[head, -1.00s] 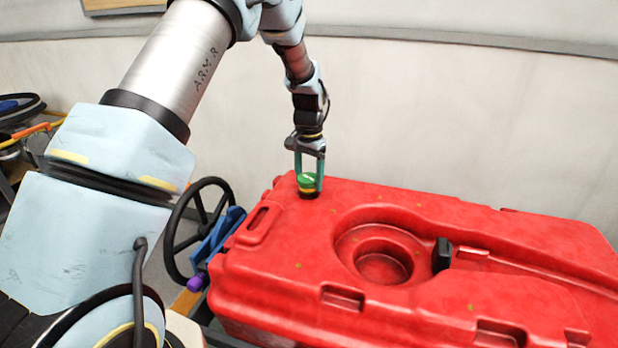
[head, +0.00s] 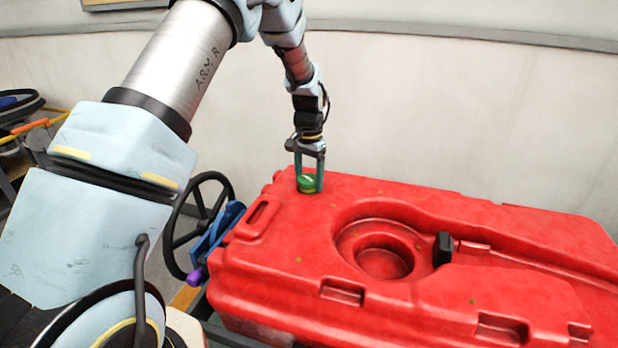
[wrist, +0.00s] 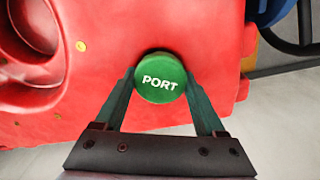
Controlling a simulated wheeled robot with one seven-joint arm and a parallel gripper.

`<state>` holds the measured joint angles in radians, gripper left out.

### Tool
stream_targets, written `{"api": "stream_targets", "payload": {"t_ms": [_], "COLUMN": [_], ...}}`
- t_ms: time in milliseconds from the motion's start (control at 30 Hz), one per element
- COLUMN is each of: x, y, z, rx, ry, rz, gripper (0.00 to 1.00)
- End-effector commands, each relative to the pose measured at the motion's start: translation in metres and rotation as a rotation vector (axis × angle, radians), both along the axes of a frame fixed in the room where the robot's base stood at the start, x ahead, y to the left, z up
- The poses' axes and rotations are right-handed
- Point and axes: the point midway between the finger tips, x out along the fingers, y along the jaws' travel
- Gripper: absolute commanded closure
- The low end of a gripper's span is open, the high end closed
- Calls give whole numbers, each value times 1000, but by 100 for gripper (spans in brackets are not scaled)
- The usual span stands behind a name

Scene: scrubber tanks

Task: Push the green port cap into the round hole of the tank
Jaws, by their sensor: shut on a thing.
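The green port cap (head: 306,183) sits low at the far left corner of the red tank (head: 290,235), its top face level and marked PORT in the wrist view (wrist: 161,78). My gripper (head: 308,182) points down and is shut on the cap, one finger on each side. The cap's underside and the round hole are hidden beneath it. Only the cap's green upper part shows above the tank top, so I cannot see how far down it is seated.
A wide round recess (head: 380,255) with a black piece (head: 443,249) beside it lies in the tank's middle. A dark handwheel (head: 197,225) and a blue part (head: 217,240) stand left of the tank. A pale wall (head: 450,120) rises behind.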

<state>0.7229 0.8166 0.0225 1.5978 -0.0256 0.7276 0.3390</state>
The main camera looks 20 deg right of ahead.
Motion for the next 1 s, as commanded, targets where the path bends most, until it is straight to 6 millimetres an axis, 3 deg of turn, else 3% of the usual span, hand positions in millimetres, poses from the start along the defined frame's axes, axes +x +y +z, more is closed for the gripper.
{"api": "stream_targets", "payload": {"t_ms": [833,867,1000], "x": [0,0,-1], "y": [0,0,0], "z": [-5,-5,-6], "rx": [1,1,1], "ry": [1,1,2], "rz": [0,0,0], "gripper": [80,25,9]}}
